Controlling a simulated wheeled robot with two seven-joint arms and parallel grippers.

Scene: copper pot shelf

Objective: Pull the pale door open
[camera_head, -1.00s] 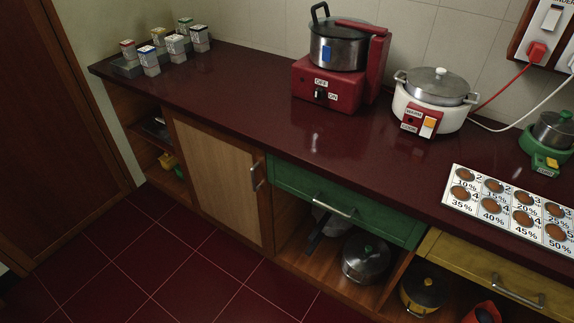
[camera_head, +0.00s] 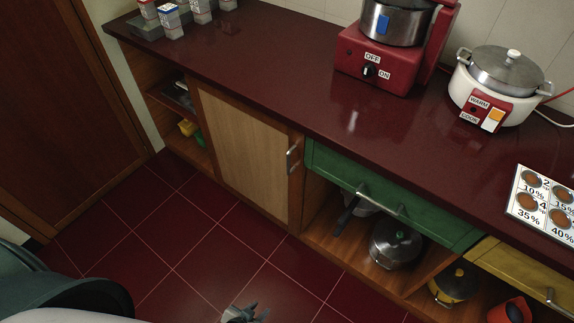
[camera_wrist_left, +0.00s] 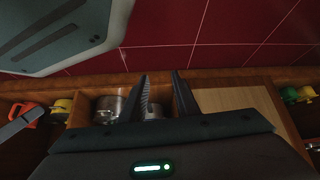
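The pale door (camera_head: 243,155) is a light wood panel in a brown frame under the counter, and it is closed. Its metal handle (camera_head: 291,157) stands upright near the door's right edge. My left gripper (camera_head: 244,314) shows only in part at the bottom edge of the head view, in front of and below the door, apart from it. In the left wrist view the two dark fingers (camera_wrist_left: 158,84) are spread with nothing between them. The pale door (camera_wrist_left: 240,101) lies to their right there. My right gripper is in neither view.
Right of the door are a green drawer (camera_head: 385,196) and an open shelf with a steel pot (camera_head: 396,243). Left of it is an open shelf (camera_head: 183,105). The red tiled floor (camera_head: 215,245) before the door is clear. A red cooker (camera_head: 376,63) stands on the counter.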

